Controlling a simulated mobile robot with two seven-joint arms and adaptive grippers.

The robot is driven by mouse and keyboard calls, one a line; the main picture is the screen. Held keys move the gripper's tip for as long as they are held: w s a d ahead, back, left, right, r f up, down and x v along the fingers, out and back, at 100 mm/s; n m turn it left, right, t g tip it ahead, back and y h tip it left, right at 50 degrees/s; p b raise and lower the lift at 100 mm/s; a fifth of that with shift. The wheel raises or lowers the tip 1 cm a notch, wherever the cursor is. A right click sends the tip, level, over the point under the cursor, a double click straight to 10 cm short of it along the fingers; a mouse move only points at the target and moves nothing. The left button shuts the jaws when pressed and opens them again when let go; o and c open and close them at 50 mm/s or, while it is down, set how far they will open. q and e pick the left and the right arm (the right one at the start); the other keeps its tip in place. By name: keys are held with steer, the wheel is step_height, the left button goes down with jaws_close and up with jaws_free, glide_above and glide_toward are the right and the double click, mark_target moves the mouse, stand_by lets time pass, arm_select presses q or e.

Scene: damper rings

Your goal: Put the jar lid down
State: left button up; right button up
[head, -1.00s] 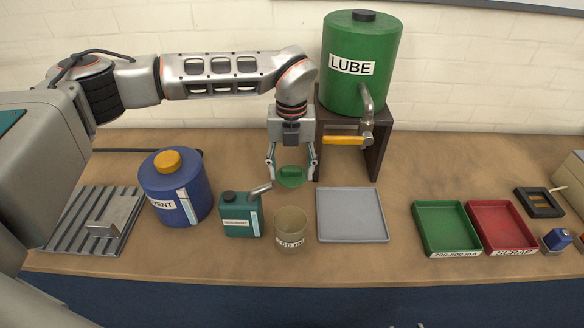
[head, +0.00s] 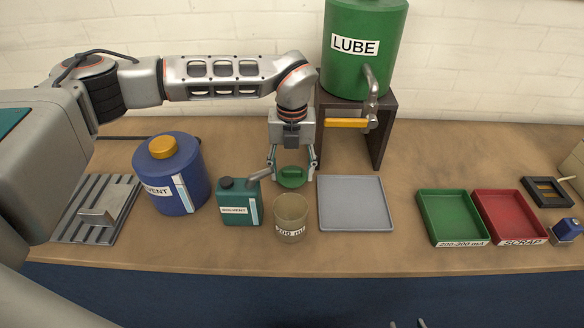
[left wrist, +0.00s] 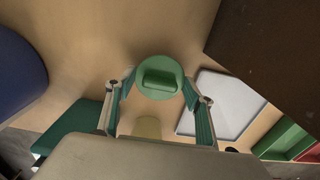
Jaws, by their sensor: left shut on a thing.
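The jar lid (head: 292,178) is a round green disc with a raised grip bar. My left gripper (head: 292,168) points down and is shut on it, one finger on each side. In the left wrist view the lid (left wrist: 160,80) sits between the fingertips, bar facing the camera. It is at or just above the bench; I cannot tell if it touches. The open clear jar (head: 290,217), marked in ml, stands upright just in front of the lid, apart from it. Only two tips of my right gripper (head: 407,323) show at the bottom edge, apart with nothing between.
A grey tray (head: 355,226) lies right of the jar. The teal solvent can (head: 239,210) and blue drum (head: 178,190) stand left. The lube stand (head: 383,135) with its tap is close behind right. Green (head: 428,230) and red (head: 535,233) trays lie further right.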

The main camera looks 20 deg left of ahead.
stand_by(0.3)
arm_select(q)
steer(key=shift+f+b, duration=0.35)
steer(key=shift+f, duration=0.4)
steer(key=shift+f, duration=0.2)
steer(key=o, duration=0.9)
step_height(320, 180, up, 12)
steer(key=shift+c, duration=0.4)
jaws_close()
